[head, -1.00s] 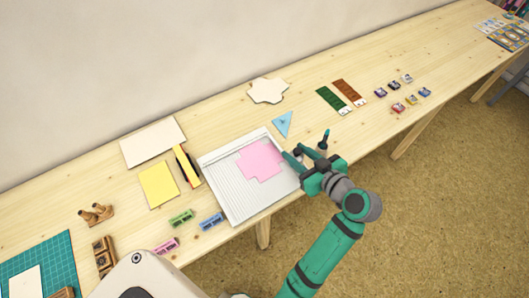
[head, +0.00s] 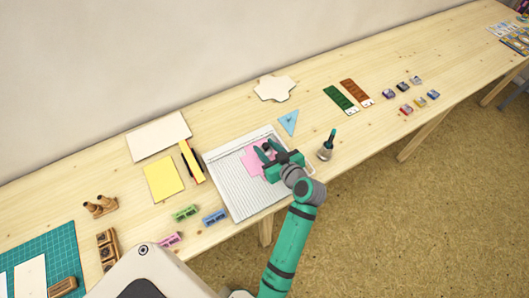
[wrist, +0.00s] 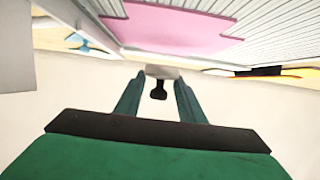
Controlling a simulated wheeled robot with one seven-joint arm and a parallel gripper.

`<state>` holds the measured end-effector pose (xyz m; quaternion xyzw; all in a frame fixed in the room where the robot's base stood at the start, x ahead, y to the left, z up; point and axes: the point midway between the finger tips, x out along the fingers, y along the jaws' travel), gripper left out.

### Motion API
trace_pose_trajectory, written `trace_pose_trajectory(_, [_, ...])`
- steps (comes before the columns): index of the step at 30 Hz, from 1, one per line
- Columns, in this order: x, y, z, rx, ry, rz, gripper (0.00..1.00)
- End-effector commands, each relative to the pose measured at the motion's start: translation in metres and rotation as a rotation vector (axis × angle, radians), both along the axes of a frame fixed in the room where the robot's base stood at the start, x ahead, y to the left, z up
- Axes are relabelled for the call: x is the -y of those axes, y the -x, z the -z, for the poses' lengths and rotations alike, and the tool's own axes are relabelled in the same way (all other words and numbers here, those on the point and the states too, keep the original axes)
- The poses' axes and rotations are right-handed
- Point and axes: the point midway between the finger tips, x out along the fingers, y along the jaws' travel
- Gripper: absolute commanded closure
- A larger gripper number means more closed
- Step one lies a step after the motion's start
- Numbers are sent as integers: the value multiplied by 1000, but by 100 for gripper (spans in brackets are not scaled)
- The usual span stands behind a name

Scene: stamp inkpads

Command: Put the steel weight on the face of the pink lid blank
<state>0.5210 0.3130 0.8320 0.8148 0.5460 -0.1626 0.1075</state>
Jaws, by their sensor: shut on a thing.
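The pink lid blank (head: 250,165) lies flat on a pale grey ribbed board (head: 236,195), and its right part is hidden under my gripper. It also shows at the top of the wrist view (wrist: 175,25). My gripper (head: 264,149) is over the pink blank. In the wrist view its two green fingers (wrist: 160,82) are shut on the steel weight (wrist: 162,72), a small light grey piece with a black knob. In the head view the weight is mostly hidden, with a dark bit between the fingertips. I cannot tell whether it touches the blank.
A dark bottle with a green top (head: 326,147) stands right of the board. A yellow sheet (head: 163,179) and black-and-yellow bar (head: 191,161) lie left. Blue (head: 214,217) and green (head: 186,212) blocks sit front left.

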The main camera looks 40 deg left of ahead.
Motion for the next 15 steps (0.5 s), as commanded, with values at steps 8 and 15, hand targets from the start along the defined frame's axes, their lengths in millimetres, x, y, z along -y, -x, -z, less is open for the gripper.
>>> trace_pose_trajectory(8, [-7, 2, 34, -2, 0, -5, 95])
trace_pose_trajectory(15, [-8, 3, 35, 1, -1, -7, 95])
